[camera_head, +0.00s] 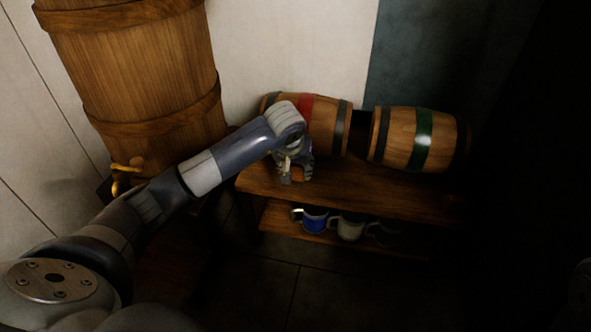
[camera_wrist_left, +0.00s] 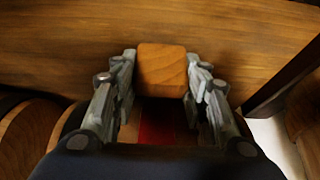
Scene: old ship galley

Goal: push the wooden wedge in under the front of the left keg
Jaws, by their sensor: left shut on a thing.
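The left keg (camera_head: 328,122), with a red band, lies on its side on the wooden shelf top. My left gripper (camera_head: 294,173) is low at the front of this keg and shut on the wooden wedge (camera_wrist_left: 162,68). The wedge sits between the two fingers, near the shelf top; in the head view only a small orange-brown piece shows. I cannot tell whether the wedge touches the keg. My right gripper is not in view.
A second keg (camera_head: 400,137) with a green band lies to the right. The shelf top (camera_head: 350,190) is bare in front of the kegs. Mugs, one blue (camera_head: 314,220), stand on the lower shelf. A large barrel (camera_head: 150,85) with a brass tap (camera_head: 122,178) stands at left.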

